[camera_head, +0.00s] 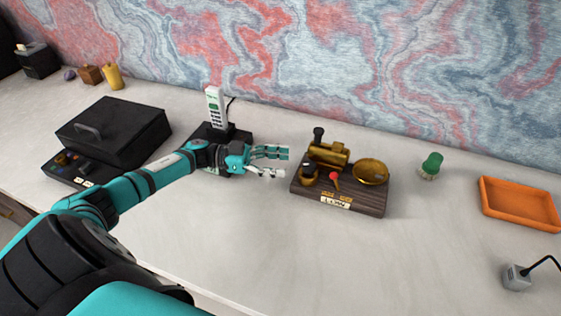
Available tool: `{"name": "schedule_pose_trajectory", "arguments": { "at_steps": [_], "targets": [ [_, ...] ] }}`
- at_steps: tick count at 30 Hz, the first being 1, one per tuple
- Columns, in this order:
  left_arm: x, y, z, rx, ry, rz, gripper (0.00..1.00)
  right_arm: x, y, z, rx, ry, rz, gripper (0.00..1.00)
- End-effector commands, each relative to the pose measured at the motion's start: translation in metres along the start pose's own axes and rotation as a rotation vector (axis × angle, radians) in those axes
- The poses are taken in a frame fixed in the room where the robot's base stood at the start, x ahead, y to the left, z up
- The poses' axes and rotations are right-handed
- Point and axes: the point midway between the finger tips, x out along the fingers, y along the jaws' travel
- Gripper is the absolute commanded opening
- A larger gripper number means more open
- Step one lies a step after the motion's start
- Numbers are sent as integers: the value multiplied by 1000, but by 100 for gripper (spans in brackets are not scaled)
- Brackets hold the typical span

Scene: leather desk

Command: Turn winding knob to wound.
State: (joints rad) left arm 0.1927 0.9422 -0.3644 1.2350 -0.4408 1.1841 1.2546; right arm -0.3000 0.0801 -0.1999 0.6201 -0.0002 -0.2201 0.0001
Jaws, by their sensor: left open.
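A brass winding device on a dark wooden base (371,203) stands on the desk right of centre. It has a brass cylinder (329,153) with a black knob (318,134) at its upper left, a round brass dish (370,171), a small dark-topped brass knob (308,174) and a red-tipped lever (334,178). A label is on its front edge, too small to read surely. Which part is the winding knob I cannot tell. My left gripper (276,163) is open and empty, just left of the base, with its fingers pointing right toward the device. My right gripper is not in view.
A white handset (215,109) on a black stand is behind my left wrist. A black box (114,132) is at left. A green-topped object (432,163), orange tray (519,204) and grey plug (516,278) are at right. The front middle desk is clear.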

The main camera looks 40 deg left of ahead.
Motion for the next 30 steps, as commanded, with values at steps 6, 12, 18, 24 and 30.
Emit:
{"name": "schedule_pose_trajectory", "arguments": {
  "at_steps": [6, 12, 18, 24, 30],
  "targets": [
    [23, 16, -22, 87, -32, 116, 57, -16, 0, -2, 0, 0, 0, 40],
    [71, 59, -51, 362, -171, 463, 57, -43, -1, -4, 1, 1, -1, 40],
    [93, 75, -77, 707, -434, 839, 57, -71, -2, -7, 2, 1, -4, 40],
    [91, 46, -122, 1012, -799, 1104, 57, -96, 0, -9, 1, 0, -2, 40],
    [84, 12, -172, 1174, -1106, 1199, 57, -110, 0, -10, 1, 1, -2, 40]
  ]
}}
